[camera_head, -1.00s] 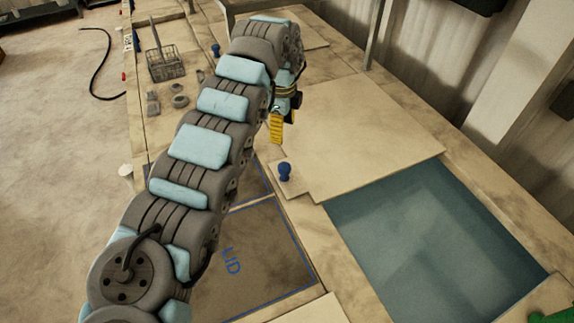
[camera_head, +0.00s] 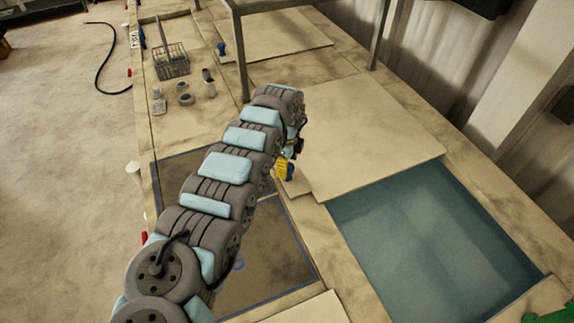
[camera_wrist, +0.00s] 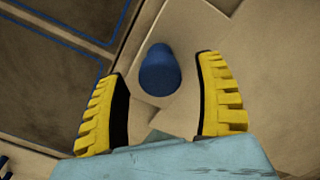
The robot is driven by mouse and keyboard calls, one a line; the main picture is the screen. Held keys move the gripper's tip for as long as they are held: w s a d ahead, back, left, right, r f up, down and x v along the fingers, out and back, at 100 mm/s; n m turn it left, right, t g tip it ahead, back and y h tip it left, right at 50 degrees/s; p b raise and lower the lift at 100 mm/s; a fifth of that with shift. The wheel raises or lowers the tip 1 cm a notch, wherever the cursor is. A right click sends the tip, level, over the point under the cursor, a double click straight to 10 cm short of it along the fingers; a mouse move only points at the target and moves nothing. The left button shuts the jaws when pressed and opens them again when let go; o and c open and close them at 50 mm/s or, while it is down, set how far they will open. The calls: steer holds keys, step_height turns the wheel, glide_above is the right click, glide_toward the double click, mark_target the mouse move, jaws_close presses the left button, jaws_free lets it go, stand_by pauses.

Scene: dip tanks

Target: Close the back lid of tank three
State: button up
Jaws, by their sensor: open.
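A flat beige lid (camera_head: 365,130) lies beside an open tank (camera_head: 430,250) of blue-grey liquid. No number for the tank is readable. A blue knob (camera_wrist: 160,72) stands near the lid's corner tab in the wrist view. My gripper (camera_wrist: 163,65) is open, with its yellow ridged fingers on either side of the knob, and gaps show on both sides. In the head view my gripper (camera_head: 284,171) is at the lid's left edge, mostly behind my arm, and the knob is hidden there.
A blue-outlined rectangle (camera_head: 270,255) is marked on the surface left of the tank. Another beige lid (camera_head: 265,38) lies farther back under a metal frame (camera_head: 240,55). A wire basket (camera_head: 172,65) and small parts stand at the back left. A green object (camera_head: 550,317) shows at lower right.

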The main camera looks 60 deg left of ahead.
steer(key=shift+f, duration=0.45)
jaws_close()
